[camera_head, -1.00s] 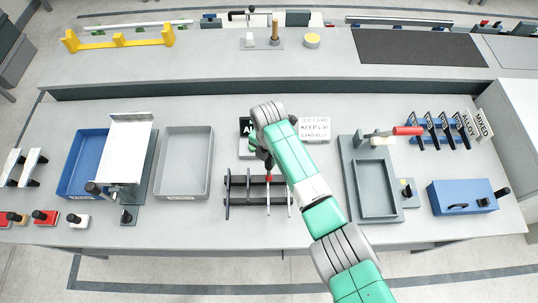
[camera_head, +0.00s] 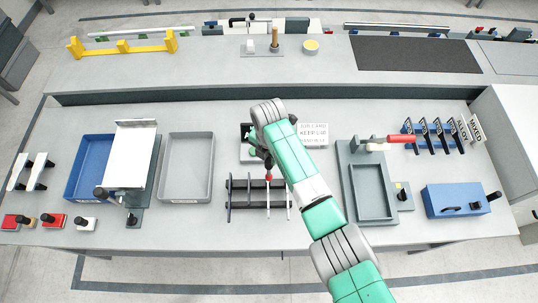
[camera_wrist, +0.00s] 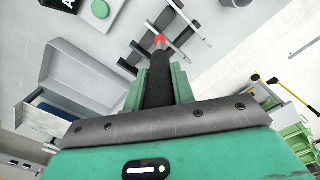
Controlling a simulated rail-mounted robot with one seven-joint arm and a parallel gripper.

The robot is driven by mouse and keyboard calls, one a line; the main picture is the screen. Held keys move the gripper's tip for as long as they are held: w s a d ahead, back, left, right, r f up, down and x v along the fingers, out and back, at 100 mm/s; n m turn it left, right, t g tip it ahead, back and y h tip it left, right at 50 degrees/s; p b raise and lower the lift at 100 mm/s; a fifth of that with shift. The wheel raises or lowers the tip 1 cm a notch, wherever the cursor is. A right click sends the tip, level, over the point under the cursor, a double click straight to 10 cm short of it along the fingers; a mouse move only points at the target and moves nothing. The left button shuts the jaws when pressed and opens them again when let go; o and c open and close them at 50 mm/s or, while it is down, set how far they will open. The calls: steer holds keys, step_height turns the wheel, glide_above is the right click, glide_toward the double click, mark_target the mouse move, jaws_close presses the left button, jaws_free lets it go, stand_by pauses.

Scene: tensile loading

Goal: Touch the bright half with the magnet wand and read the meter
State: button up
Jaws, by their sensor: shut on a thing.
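My gripper (camera_head: 265,158) is shut on a dark-handled wand with a red tip (camera_head: 268,177). In the wrist view the black handle (camera_wrist: 158,80) stands between my fingers, and the red tip (camera_wrist: 160,41) points toward a dark rack (camera_wrist: 185,38). In the head view the tip is over the back of that rack (camera_head: 240,193); I cannot tell whether it touches anything. A device with a dark display (camera_head: 245,131) lies behind the rack, partly hidden by my arm. Its green button (camera_wrist: 101,9) shows in the wrist view. I cannot pick out a bright half.
A grey tray (camera_head: 188,165) and a blue tray (camera_head: 86,165) stand left. A white sign (camera_head: 313,134) is behind my arm. A grey fixture (camera_head: 371,187), a red-handled tool (camera_head: 402,139) and a blue box (camera_head: 457,199) are right. Bare table lies between the grey tray and rack.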

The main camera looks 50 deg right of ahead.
step_height(320, 180, up, 2)
steer(key=shift+r+p, duration=0.2)
steer(key=shift+p, duration=0.45)
steer(key=shift+f, duration=0.1)
steer(key=s+a+r+m, duration=0.1)
steer(key=a+r+m, duration=0.1)
steer(key=a+m, duration=0.8)
steer(key=s+a+r+m, duration=0.2)
steer(key=a+m, duration=0.7)
steer(key=a, duration=1.1)
steer(key=shift+a+m, duration=0.25)
steer(key=shift+m, duration=0.15)
